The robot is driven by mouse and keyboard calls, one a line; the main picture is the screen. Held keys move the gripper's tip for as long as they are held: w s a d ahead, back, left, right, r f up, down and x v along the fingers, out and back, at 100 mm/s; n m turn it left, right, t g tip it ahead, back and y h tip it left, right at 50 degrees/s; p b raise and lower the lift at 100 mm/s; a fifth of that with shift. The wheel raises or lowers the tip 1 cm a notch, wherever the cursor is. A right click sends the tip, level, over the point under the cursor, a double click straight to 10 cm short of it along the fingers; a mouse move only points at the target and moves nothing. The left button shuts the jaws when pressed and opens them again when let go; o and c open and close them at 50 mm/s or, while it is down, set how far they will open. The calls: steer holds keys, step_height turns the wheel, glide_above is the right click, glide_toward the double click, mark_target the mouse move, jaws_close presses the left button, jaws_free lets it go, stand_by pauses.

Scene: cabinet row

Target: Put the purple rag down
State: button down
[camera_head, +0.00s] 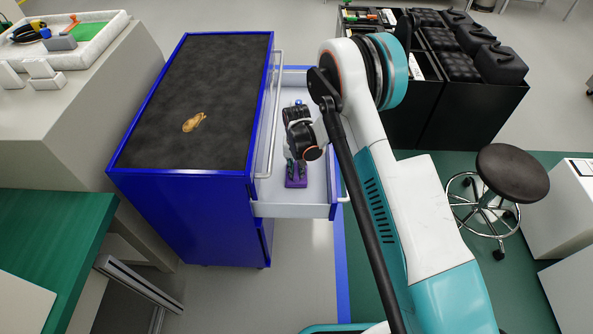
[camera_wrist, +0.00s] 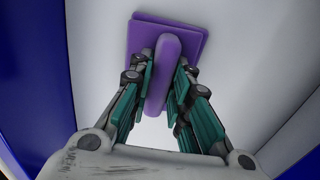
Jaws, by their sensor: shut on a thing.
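The purple rag (camera_wrist: 190,40) is a flat square with a raised ridge along its middle. My gripper (camera_wrist: 163,90) is shut on that ridge, with green finger pads on both sides of it. In the head view, the purple rag (camera_head: 296,182) shows below my gripper (camera_head: 297,166), inside the open white drawer (camera_head: 318,200) of the blue cabinet (camera_head: 190,215). The rag is over or on the drawer floor, near its front-facing end in the picture; I cannot tell whether it touches the floor.
A small tan-orange item (camera_head: 194,122) lies on the cabinet's dark top. A long handle (camera_head: 272,120) runs beside the drawer. A round stool (camera_head: 512,173) and black bins (camera_head: 450,110) stand to the right. A small blue-and-white item sits farther back in the drawer.

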steer(key=shift+f, duration=0.1)
steer(key=c, duration=1.5)
jaws_free()
